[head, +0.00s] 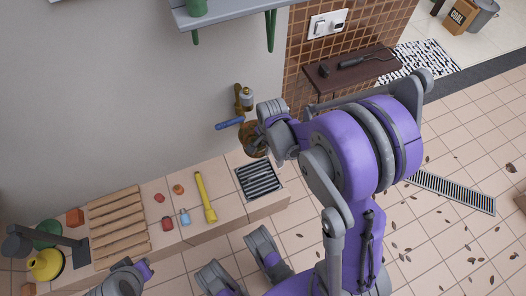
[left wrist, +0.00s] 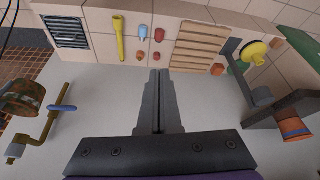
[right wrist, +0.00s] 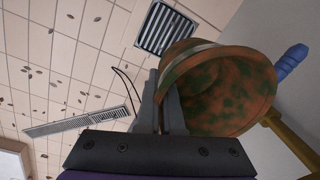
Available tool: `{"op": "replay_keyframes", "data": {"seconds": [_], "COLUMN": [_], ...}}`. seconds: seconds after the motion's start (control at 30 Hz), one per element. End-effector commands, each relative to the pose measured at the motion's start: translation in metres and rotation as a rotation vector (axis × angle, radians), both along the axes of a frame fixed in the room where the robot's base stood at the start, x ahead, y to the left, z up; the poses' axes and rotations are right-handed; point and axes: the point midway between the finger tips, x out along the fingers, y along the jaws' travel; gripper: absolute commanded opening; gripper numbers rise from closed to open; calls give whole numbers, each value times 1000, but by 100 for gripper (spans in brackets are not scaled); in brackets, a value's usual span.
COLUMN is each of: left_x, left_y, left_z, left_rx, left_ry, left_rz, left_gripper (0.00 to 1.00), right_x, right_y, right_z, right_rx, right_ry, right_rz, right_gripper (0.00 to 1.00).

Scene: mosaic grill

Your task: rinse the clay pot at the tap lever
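The clay pot (head: 252,139), reddish brown with green patches, is at the wall tap (head: 243,97). My right gripper is shut on the pot's rim; it shows best in the right wrist view (right wrist: 162,105). There the pot (right wrist: 232,92) is tilted with its mouth toward the camera. The tap's blue lever (head: 229,123) sticks out left of the pot; it also shows in the left wrist view (left wrist: 62,108). No water is visible. My left gripper (left wrist: 160,75) is shut and empty, above the counter; its fingertips are not clear in the head view.
A drain grate (head: 260,179) lies in the counter near the pot. A yellow torch-like tool (head: 204,196), several small items and a slatted wooden rack (head: 118,229) lie to its left. A yellow funnel-like object (head: 46,264) stands at the far left. A shelf (head: 235,12) juts from the wall above.

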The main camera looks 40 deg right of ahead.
Motion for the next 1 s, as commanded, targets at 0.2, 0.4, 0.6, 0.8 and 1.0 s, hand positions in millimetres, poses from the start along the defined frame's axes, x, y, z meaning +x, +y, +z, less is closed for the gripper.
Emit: {"op": "replay_keyframes", "data": {"seconds": [0.2, 0.4, 0.6, 0.8, 1.0], "left_x": [0, 0, 19, 66, 119], "left_y": [0, 0, -14, -50, -94], "left_z": [0, 0, 5, 12, 11], "left_rx": [0, -1, -70, -249, -448], "left_ry": [0, 0, 17, 69, 145], "left_rz": [0, 1, 28, 103, 181], "left_gripper": [0, 13, 49, 60, 60], "right_x": [1, 1, 1, 1, 1], "right_y": [-2, -2, -2, -2, -2], "right_z": [0, 0, 0, 0, 0], "right_rx": [0, 0, 0, 0, 0], "right_ry": [0, 0, 0, 0, 0], "right_rz": [-1, -1, -1, -1, -1], "right_gripper": [0, 0, 0, 0, 0]}}
